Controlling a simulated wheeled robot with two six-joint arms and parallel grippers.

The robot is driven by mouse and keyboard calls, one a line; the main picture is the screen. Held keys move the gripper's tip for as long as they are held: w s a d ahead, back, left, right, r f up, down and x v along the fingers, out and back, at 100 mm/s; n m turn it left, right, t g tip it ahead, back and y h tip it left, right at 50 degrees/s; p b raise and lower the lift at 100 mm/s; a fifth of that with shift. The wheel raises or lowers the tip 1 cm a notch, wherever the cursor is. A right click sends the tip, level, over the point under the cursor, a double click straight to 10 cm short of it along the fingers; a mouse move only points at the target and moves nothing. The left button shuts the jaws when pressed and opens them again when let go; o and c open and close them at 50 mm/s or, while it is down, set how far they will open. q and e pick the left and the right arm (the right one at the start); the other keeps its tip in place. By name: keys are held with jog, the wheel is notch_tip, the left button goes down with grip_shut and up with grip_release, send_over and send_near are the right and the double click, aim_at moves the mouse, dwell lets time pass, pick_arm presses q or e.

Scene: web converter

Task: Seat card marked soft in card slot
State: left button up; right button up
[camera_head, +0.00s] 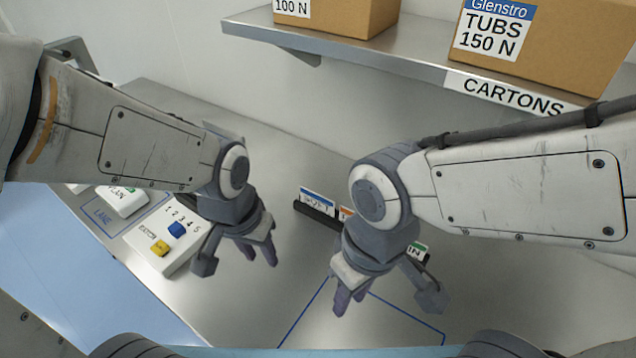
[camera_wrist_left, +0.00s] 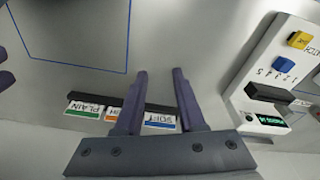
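The soft card (camera_head: 317,199), white with a blue band, stands in a black card rack (camera_head: 324,216). In the left wrist view the soft card (camera_wrist_left: 159,120) shows between my fingers. My left gripper (camera_head: 261,256) is open and empty above the table; in the head view it is left of the card, apart from it. My right gripper (camera_head: 350,300) points down in front of the rack, its fingers slightly apart with nothing between them. A white control box (camera_wrist_left: 262,70) has a black block (camera_wrist_left: 269,93), possibly the card slot, beside a green display (camera_wrist_left: 270,119).
An orange-banded card (camera_wrist_left: 117,115) and the green plain card (camera_wrist_left: 82,110) share the rack. The box carries a blue button (camera_head: 177,229) and a yellow button (camera_head: 160,247). A shelf (camera_head: 420,62) with cartons overhangs the back. Blue lines mark clear table in front.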

pick_arm(q)
jog(key=w+a+n+p, duration=0.1)
jog(key=w+a+n, duration=0.35)
jog(key=w, duration=0.25)
jog(key=n+g, duration=0.2)
jog(key=n, duration=0.8)
send_over(317, 195)
notch_tip(317, 195, down, 4)
jog(key=shift+r+y+p, duration=0.1)
jog(key=shift+y+p, duration=0.3)
jog(key=shift+w+f, duration=0.1)
jog(key=shift+f, duration=0.2)
notch_tip(317, 195, down, 7)
jog(key=shift+r+p, duration=0.15)
jog(key=shift+p, duration=0.85)
grip_shut()
